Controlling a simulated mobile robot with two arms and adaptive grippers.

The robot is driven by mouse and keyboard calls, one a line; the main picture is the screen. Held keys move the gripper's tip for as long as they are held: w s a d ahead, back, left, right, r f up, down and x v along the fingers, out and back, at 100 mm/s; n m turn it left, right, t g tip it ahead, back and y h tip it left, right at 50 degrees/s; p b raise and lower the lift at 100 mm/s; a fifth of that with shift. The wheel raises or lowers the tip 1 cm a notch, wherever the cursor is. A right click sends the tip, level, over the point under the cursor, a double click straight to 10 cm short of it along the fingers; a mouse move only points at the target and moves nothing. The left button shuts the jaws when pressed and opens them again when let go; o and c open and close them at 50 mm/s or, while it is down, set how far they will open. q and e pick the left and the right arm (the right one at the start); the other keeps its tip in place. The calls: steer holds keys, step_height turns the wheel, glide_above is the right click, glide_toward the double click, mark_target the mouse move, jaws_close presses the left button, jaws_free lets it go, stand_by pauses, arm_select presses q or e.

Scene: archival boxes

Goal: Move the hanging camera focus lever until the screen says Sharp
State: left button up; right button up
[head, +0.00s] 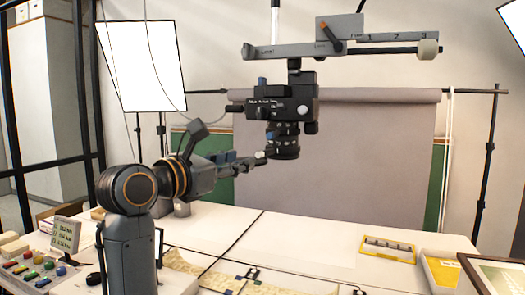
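The black camera (282,104) hangs lens-down from a grey rail arm over the table. Its ringed lens (284,140) points at the tabletop. A small pale tip (268,152) at the lens's left side may be the focus lever; it is too small to be sure. My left gripper is out of view.
The rail (350,48) above the camera carries an orange-tipped lever and a round knob. A control box with coloured buttons (38,272) sits at lower left. A yellow-edged tray (388,249) and a yellow box (442,270) lie at right. The white table's middle is clear.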

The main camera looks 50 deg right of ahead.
mark_target(258, 155)
steer(key=d+p, duration=0.1)
steer(key=d, duration=0.4)
steer(key=d+p, duration=0.1)
steer(key=d, duration=0.3)
steer(key=shift+w+d, duration=0.2)
steer(key=shift+d, duration=0.15)
steer(key=shift+c, duration=0.5)
jaws_close()
